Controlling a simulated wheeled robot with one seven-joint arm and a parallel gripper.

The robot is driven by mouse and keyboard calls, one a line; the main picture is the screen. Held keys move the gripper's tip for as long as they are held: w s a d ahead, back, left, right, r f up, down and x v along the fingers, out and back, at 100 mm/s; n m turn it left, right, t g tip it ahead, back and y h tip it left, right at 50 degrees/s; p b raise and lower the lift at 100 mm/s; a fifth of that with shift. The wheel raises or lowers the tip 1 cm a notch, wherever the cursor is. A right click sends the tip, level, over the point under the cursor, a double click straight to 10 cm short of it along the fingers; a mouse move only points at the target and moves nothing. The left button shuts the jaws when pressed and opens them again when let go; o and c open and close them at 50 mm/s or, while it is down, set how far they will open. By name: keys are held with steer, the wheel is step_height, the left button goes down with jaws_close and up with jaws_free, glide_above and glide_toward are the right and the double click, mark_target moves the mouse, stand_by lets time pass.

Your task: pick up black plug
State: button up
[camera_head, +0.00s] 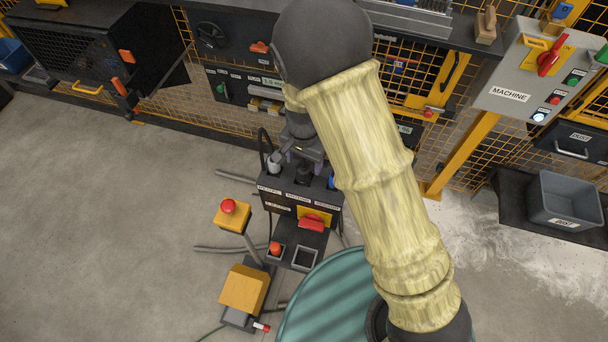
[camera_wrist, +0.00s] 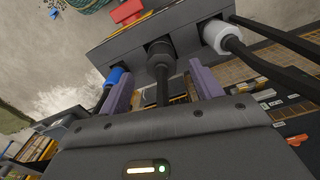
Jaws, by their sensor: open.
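The black plug (camera_wrist: 160,56) sits in the top of a dark box (camera_wrist: 187,31), its black cable running back toward my gripper. It also shows in the head view (camera_head: 303,174), partly under my gripper. A blue plug (camera_wrist: 115,75) is on one side of it and a white plug (camera_wrist: 215,34) on the other. My gripper (camera_wrist: 160,78) is open, with a purple finger on each side of the black plug and its cable. Gaps show between the fingers and the plug. In the head view my gripper (camera_head: 303,155) is just above the box, largely hidden by my arm.
The box front carries a red switch (camera_head: 312,221). A red button (camera_head: 228,206) on a yellow box and another yellow box (camera_head: 243,289) stand to the left. A grey bin (camera_head: 567,199) is at the right. Bare floor (camera_head: 90,220) lies at left.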

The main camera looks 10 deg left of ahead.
mark_target(304, 168)
step_height(304, 168, down, 5)
steer(key=shift+w+r+p, duration=0.1)
steer(key=shift+w+p, duration=0.05)
steer(key=shift+p, duration=0.35)
steer(key=c, duration=1.1)
steer(key=shift+c, duration=0.2)
step_height(304, 168, up, 10)
steer(key=shift+b, duration=0.55)
